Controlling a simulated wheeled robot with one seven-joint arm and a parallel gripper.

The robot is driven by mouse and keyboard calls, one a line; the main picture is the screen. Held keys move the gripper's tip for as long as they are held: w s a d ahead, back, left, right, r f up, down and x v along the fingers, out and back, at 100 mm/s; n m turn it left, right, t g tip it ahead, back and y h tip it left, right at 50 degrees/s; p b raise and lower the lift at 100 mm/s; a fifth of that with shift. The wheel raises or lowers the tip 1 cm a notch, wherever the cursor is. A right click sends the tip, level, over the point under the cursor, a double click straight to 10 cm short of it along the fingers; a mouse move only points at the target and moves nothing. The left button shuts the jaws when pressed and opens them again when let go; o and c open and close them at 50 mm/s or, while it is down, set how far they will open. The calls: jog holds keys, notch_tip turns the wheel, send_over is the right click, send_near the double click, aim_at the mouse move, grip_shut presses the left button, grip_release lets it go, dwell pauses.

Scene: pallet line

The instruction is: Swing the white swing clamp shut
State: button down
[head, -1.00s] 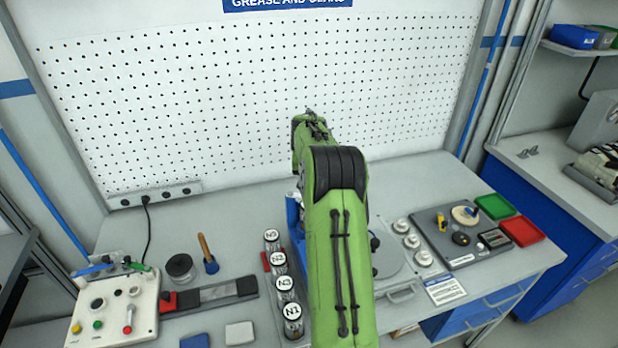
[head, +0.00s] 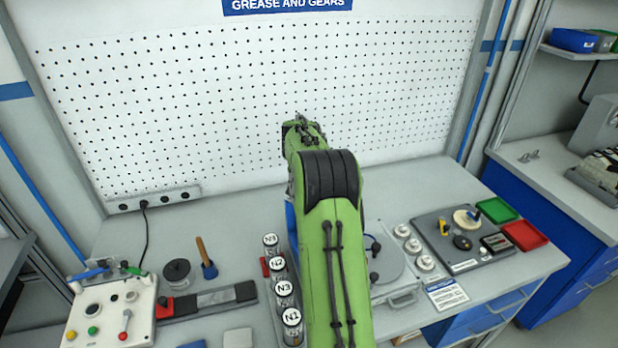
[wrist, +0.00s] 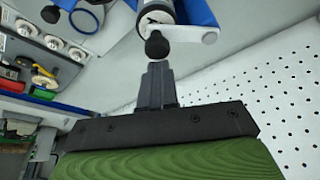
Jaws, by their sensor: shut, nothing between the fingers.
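A white arm (wrist: 195,34) with a black knob (wrist: 157,45) shows at the top of the wrist view, beside a blue bracket (wrist: 195,10); it looks like the white swing clamp. My gripper (wrist: 156,68) is shut and empty, its fingertips pointing at the black knob and very close to it. I cannot tell whether they touch. A second black knob (wrist: 52,14) shows further left in the wrist view. In the head view my green arm hides the clamp and the gripper's fingers; I cannot tell how far the clamp is swung.
Jars with N labels (head: 283,289) stand in a row just left of my arm. A grey plate with parts (head: 463,262), a green tray (head: 495,209) and a red tray (head: 525,236) lie right. A white control box (head: 110,312) is at left. A pegboard (head: 230,100) rises behind the bench.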

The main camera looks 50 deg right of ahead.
jog(key=p+v, duration=0.1)
jog(key=v, duration=1.4)
jog(key=shift+s+a+r, duration=0.15)
jog(key=shift+r, duration=0.2)
